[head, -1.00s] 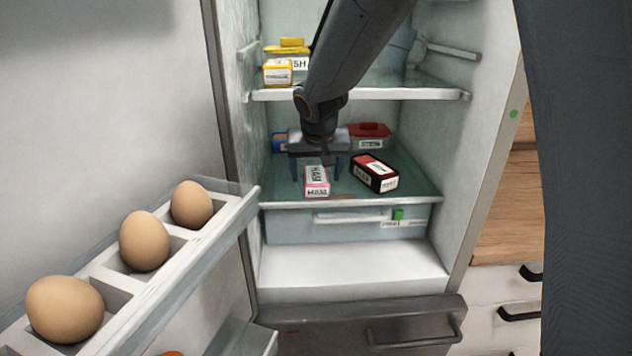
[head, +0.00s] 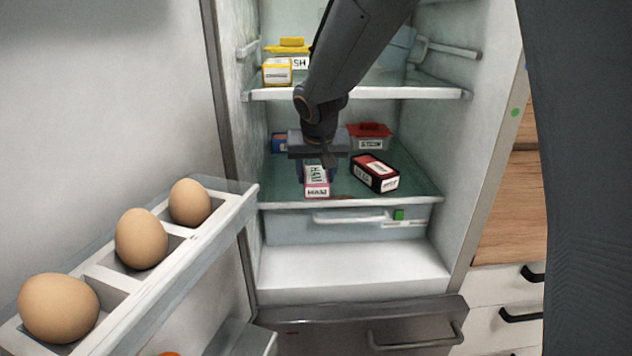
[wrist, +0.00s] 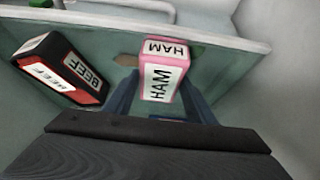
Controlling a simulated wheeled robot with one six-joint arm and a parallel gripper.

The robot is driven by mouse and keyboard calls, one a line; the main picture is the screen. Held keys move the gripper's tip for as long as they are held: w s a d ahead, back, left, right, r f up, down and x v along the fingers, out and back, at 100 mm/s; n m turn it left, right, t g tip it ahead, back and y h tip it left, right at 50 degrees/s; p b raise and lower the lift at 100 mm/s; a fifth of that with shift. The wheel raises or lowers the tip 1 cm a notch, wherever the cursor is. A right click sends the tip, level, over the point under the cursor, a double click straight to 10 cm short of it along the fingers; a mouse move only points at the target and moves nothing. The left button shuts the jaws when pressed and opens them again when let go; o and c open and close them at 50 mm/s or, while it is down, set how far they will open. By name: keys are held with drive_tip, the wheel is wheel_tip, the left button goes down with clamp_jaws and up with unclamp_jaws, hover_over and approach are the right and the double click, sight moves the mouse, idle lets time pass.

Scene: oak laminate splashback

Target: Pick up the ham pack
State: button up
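The ham pack (head: 317,191) is a small pink and white box labelled HAM. It is on the glass middle shelf of the fridge, near its front edge. It also shows in the wrist view (wrist: 160,82), between two blue fingers. My gripper (head: 316,177) reaches down over the pack from above, one finger on each side. The fingers are drawn in against its sides. The pack appears to be still on the shelf. The rear part of the pack is partly hidden under my gripper.
A black and red beef pack (head: 375,173) lies close to the right. A red-lidded container (head: 370,137) and a blue box (head: 279,143) stand behind. The upper shelf (head: 360,94) holds yellow-topped containers. The open door's egg rack (head: 205,237) is at the left.

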drive_tip(key=shift+c, duration=1.2)
drive_tip(key=shift+r, duration=0.15)
